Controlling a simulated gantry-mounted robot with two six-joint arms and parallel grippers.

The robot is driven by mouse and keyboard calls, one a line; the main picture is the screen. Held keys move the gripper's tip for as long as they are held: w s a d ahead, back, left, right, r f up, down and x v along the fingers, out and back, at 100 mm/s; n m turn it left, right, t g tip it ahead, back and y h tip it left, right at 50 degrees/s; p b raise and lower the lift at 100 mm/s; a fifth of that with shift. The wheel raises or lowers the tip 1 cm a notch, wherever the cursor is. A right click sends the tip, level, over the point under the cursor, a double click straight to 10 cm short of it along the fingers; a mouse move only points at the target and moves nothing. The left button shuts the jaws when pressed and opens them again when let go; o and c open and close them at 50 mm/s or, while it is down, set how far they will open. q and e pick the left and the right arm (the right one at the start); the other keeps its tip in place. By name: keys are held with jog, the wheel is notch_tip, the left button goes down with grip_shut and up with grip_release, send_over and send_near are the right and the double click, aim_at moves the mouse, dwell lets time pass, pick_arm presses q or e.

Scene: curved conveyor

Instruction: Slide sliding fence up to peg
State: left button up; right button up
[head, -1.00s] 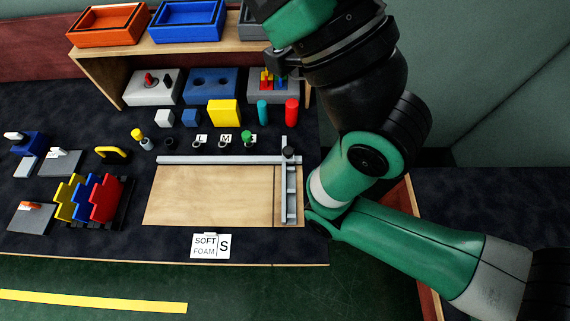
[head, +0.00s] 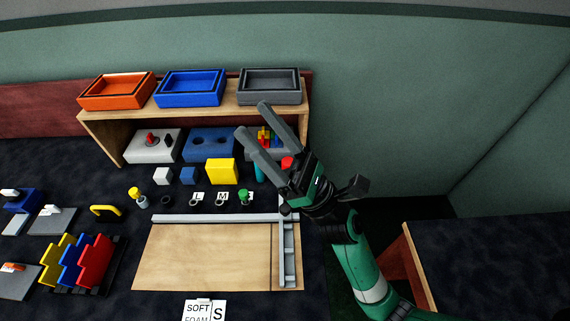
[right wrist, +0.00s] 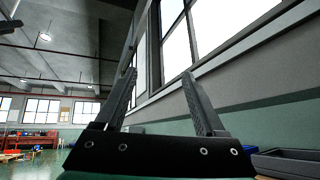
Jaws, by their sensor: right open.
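The grey sliding fence (head: 289,255) lies across the right end of the wooden board (head: 200,255). Its back end meets the long grey rail (head: 210,218), partly behind my right arm. A green-topped peg (head: 243,196) stands behind the rail, left of the fence, by a row of dark holes with L and M cards; the third card is mostly hidden. My right gripper (head: 252,118) is open and empty, raised above the bench in front of the shelf, away from the fence. Its spread fingers also show in the right wrist view (right wrist: 158,80). My left gripper is out of view.
A wooden shelf (head: 150,113) carries orange, blue and grey trays (head: 270,93). Blocks, including a yellow one (head: 221,171), stand before it. A stepped coloured rack (head: 85,262) is at left. A soft foam card (head: 205,309) lies in front of the board.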

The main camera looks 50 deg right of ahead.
notch_tip(320, 180, down, 12)
jog(key=d+f+n+g+h, duration=0.1)
jog(key=d+n+g+h, duration=0.1)
jog(key=g, duration=0.2)
jog(key=m+g+h, duration=0.3)
jog(key=g+h, duration=0.2)
jog(key=h, duration=0.1)
send_near(289, 212)
jog(key=shift+a+p, duration=0.3)
jog(key=shift+a, duration=0.05)
jog(key=shift+s+d+f+m, duration=0.1)
jog(key=shift+s+d+m, duration=0.1)
jog(key=shift+d+m, duration=0.2)
jog(key=shift+w, duration=0.4)
jog(key=w, duration=1.1)
jog(key=shift+w+d, duration=0.1)
jog(key=shift+d, duration=0.3)
grip_shut()
